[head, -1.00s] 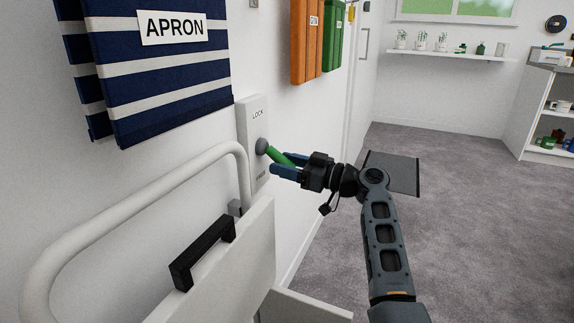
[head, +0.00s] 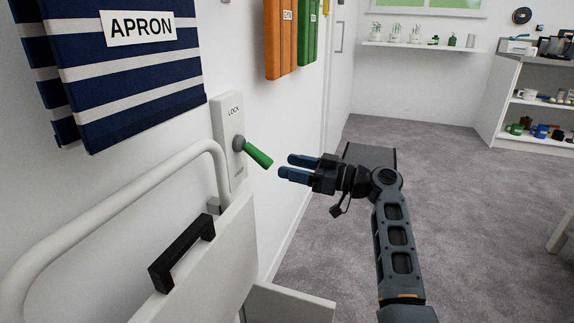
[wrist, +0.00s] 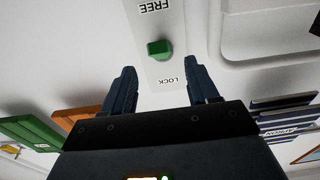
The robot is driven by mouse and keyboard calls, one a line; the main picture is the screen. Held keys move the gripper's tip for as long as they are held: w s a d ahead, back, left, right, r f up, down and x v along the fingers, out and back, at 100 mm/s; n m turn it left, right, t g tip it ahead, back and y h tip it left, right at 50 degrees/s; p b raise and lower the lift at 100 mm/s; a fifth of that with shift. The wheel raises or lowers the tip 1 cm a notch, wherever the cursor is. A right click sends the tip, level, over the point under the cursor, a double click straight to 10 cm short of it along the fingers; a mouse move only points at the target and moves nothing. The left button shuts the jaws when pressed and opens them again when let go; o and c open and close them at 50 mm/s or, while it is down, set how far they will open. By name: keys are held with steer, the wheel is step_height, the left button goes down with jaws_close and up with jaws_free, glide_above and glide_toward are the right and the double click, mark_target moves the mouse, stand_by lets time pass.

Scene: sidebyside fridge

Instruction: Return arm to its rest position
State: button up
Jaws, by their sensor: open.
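My gripper (head: 291,168) is open and empty, its two blue fingers pointing left in the head view. It stands a short way right of a green lever (head: 258,155) and does not touch it. The lever sticks out from a grey knob on a white wall plate (head: 228,115) marked LOCK at its top. The lever slants down and to the right. In the wrist view the lever's green end (wrist: 159,48) shows beyond and between my open fingers (wrist: 156,88), with the words FREE and LOCK on the plate.
A white bent rail (head: 110,195) and a white panel with a black handle (head: 182,252) are at lower left. A striped apron (head: 130,95) and orange and green items (head: 280,45) hang on the wall. Shelves (head: 540,105) stand far right. The carpet (head: 470,220) is clear right of my arm.

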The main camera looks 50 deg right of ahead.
stand_by(0.5)
steer(key=s+a+f+m+g+h, duration=0.25)
steer(key=s+a+f, duration=0.25)
steer(key=f, duration=0.4)
steer(key=s+a+f+m+g+h, duration=0.1)
steer(key=s+a+f+m+h, duration=0.2)
steer(key=f, duration=0.6)
steer(key=s+a+f+g+h, duration=0.1)
steer(key=s+a, duration=0.4)
steer(key=s, duration=0.4)
steer(key=s+a+f+g+h, duration=0.1)
steer(key=s+a+f+h, duration=0.1)
steer(key=s+a, duration=0.5)
steer(key=s+a+r+n+t+y, duration=0.1)
steer(key=s+a+r, duration=0.3)
steer(key=s+r, duration=0.3)
steer(key=s+a+r+n+t+y, duration=0.1)
steer(key=s+a+r+t, duration=0.1)
steer(key=s+a+r, duration=0.5)
step_height(320, 180, up, 21)
steer(key=d+p, duration=0.2)
steer(key=p, duration=1.8)
steer(key=shift+s+f+p, duration=0.15)
steer(key=shift+s+p, duration=0.25)
